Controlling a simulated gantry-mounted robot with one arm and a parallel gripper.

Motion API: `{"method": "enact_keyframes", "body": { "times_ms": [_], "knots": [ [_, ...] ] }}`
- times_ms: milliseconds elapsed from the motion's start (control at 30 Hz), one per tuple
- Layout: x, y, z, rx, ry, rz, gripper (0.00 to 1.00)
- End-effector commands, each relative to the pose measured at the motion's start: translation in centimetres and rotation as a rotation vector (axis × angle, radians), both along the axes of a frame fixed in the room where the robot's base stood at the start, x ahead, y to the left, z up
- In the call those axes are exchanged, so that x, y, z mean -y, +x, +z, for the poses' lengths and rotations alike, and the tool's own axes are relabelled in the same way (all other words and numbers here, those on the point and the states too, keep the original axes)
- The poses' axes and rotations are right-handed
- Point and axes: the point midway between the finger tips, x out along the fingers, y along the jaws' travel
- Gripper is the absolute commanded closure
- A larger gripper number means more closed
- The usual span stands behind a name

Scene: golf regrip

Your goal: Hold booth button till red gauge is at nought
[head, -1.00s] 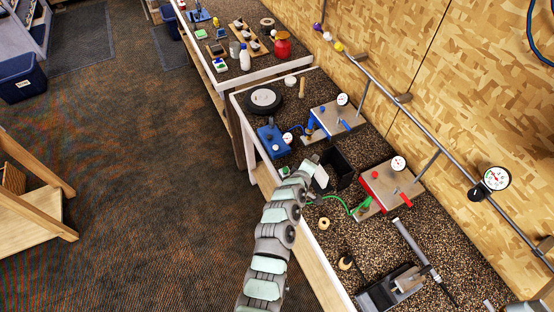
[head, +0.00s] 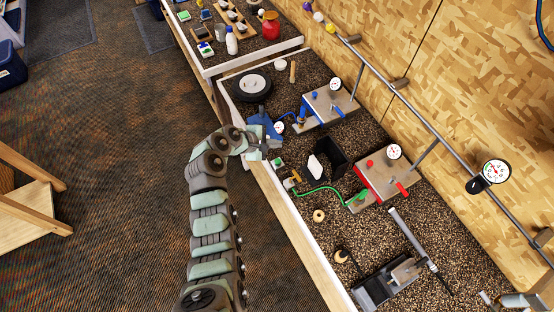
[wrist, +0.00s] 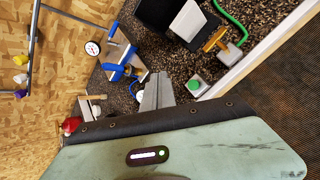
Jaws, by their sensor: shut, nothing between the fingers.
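A small green button (head: 277,162) on a pale base sits near the bench's front edge, left of a black open box (head: 332,163) with a white panel. It also shows in the wrist view (wrist: 195,84). The red-trimmed station (head: 378,178) carries a round white dial gauge (head: 394,152); its reading is too small to tell. My gripper (head: 274,144) is above the front edge by a blue box, beyond the button. In the wrist view my gripper fingers (wrist: 157,92) are together and empty, apart from the button.
A blue station (head: 326,106) with its own gauge (head: 335,84) stands farther back. A green hose (head: 320,190) runs to the red station. A larger gauge (head: 495,171) hangs on the wall pipe. A black wheel (head: 252,84) lies at the bench's far end.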

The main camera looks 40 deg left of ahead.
Motion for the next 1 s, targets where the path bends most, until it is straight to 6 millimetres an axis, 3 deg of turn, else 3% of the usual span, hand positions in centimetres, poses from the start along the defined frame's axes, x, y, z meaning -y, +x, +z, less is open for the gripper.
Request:
{"method": "enact_keyframes", "body": {
  "times_ms": [267, 700, 1000],
  "knots": [
    [0.0, 0.0, -1.2, 0.000, 0.002, 0.000, 1.00],
    [0.0, 0.0, -7.1, 0.000, 0.002, 0.002, 1.00],
    [0.0, 0.0, -8.8, 0.001, 0.002, 0.000, 1.00]
  ]
}}
